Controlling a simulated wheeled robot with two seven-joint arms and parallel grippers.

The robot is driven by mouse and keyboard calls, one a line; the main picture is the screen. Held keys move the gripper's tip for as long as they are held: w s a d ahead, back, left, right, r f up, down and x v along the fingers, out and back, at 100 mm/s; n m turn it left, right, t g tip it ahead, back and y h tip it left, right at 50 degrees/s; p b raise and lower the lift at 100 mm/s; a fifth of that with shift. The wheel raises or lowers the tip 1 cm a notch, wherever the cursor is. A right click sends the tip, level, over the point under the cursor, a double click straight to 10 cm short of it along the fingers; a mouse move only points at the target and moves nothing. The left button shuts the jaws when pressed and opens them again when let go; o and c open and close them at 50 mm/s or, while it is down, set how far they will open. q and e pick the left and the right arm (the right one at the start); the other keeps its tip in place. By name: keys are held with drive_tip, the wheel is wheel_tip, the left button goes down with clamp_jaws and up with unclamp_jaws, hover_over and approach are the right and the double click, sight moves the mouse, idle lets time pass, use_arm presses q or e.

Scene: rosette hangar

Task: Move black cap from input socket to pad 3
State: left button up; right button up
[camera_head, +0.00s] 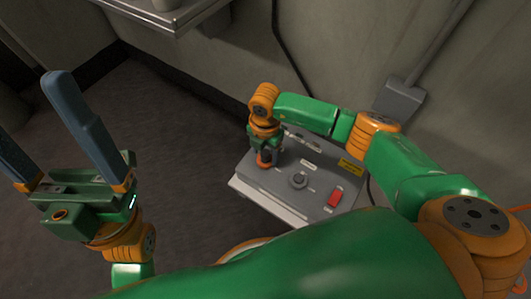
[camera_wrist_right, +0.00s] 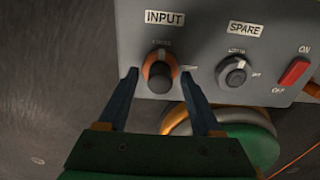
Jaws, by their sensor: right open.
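The black cap (camera_wrist_right: 160,80) sits at the socket labelled INPUT, with an orange ring (camera_wrist_right: 150,66) around it, in the right wrist view. My right gripper (camera_wrist_right: 160,76) is open, its two blue fingertips on either side of the cap with visible gaps. In the head view my right gripper (camera_head: 265,156) points down at the left part of the grey panel box (camera_head: 318,190) and hides most of the cap. My left gripper (camera_head: 30,105) is open and empty at the far left, away from the box. I cannot make out pad 3 in either view.
A SPARE knob (camera_wrist_right: 235,74) sits right of the input socket, then a red ON/OFF switch (camera_wrist_right: 295,71). A yellow label (camera_head: 350,164) is on the box. A metal shelf (camera_head: 165,14) juts from the wall at the top. The floor left of the box is clear.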

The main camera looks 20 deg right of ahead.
idle(0.9)
clamp_jaws()
idle(1.4)
